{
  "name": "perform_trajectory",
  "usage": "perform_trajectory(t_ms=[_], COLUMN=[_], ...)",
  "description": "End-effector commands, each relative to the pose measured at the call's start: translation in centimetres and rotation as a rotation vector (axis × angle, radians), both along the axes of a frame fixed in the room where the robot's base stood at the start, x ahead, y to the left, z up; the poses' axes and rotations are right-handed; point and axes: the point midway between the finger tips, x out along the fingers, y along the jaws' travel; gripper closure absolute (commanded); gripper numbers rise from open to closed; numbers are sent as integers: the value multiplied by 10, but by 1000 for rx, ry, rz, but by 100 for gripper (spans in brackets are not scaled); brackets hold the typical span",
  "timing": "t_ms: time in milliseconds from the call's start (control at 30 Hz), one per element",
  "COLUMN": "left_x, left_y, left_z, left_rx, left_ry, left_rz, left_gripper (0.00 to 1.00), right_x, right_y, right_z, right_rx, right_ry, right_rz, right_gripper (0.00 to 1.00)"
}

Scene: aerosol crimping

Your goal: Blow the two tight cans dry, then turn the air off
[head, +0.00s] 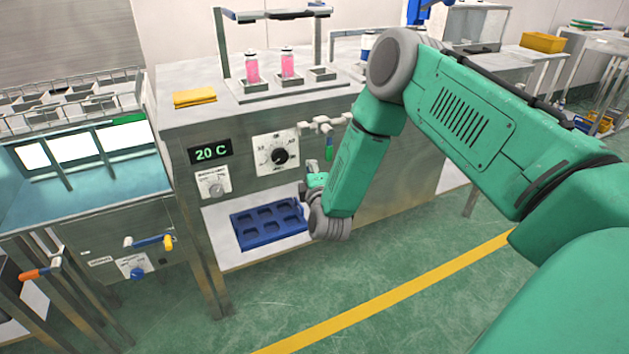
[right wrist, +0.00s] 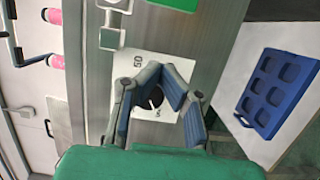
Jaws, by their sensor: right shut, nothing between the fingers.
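A blue tray (head: 270,226) with several pockets lies on the cabinet's lower shelf. A yellow cloth (head: 194,97) lies on top. A display (head: 210,151) reads 20 C. A bath (head: 85,165) stands left, with an orange-handled valve (head: 38,272) nearby.

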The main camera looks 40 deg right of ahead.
Motion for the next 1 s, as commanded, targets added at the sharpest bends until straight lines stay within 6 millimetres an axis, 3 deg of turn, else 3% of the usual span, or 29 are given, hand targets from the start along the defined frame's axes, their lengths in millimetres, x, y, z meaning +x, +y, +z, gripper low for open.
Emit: perform_trajectory(t_ms=[133,400,1000], left_x=[0,0,0], left_y=[0,0,0], left_z=[-11,-16,-15], left_rx=[0,0,0], left_ry=[0,0,0], left_rz=[0,0,0], left_gripper=[50,50,50], right_x=[28,18,17], right_y=[-16,-48,-53], right_z=[-1,0,0], right_rx=[0,1,-17], right_ry=[-4,0,4], right_rz=[-3,-1,2], right_gripper=[100,100,100])
